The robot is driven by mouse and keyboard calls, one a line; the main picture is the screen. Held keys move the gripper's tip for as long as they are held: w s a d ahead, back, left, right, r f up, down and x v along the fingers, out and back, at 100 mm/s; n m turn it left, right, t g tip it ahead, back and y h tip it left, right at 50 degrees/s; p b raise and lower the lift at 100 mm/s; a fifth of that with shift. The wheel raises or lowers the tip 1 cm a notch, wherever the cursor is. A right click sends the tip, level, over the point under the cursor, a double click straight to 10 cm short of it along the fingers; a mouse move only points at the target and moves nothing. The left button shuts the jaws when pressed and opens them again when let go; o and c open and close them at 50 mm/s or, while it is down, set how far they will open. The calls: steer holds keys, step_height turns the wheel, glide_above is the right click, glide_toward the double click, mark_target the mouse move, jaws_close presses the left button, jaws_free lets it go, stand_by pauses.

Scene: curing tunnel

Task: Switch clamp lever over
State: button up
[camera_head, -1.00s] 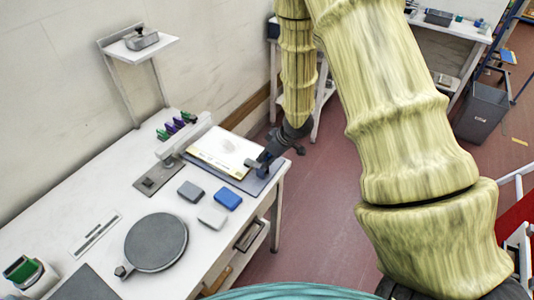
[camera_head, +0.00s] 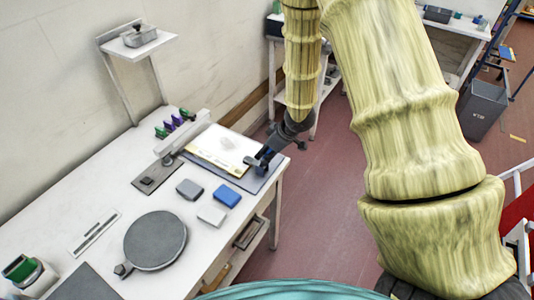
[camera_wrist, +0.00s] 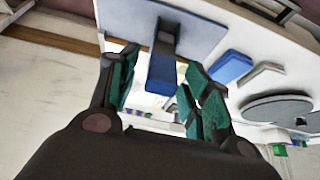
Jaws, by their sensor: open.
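The clamp lever (camera_wrist: 162,68), a dark bar with a blue end, shows in the wrist view between the fingers of my gripper (camera_wrist: 160,92). The fingers, with green pads, are open on either side of it; I cannot tell whether either pad touches it. In the head view my gripper (camera_head: 262,160) is at the right end of the grey base plate (camera_head: 262,181), beside a white sheet with a yellow edge (camera_head: 222,148). There the lever is small and mostly hidden by my gripper.
On the white table are a blue block (camera_head: 228,195), a grey block (camera_head: 189,189), a pale block (camera_head: 212,215) and a round dark plate (camera_head: 155,240). A row of coloured clips (camera_head: 178,120) stands near the wall. A small shelf (camera_head: 137,45) rises behind.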

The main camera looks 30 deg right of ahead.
steer(key=v, duration=1)
steer(key=shift+s+d+r, duration=0.1)
steer(key=shift+r, duration=0.05)
stand_by(0.4)
steer(key=s+a+f+m+g, duration=0.1)
steer(key=s+a+f, duration=0.2)
steer(key=f, duration=0.3)
steer(key=s+a+f+m, duration=0.1)
steer(key=s+a+f, duration=0.2)
steer(key=f, duration=0.2)
steer(key=s+a+f+m+g+h, duration=0.1)
steer(key=s+a+f+m+g, duration=0.15)
steer(key=s+f, duration=0.85)
steer(key=s+a+f+m+g+h, duration=0.1)
steer(key=s+a+f+m+h, duration=0.15)
steer(key=s+f, duration=0.85)
steer(key=s+f+b, duration=0.3)
steer(key=f+b, duration=0.3)
steer(key=b, duration=0.4)
steer(key=shift+s+f+y, duration=0.3)
steer(key=shift+y, duration=0.05)
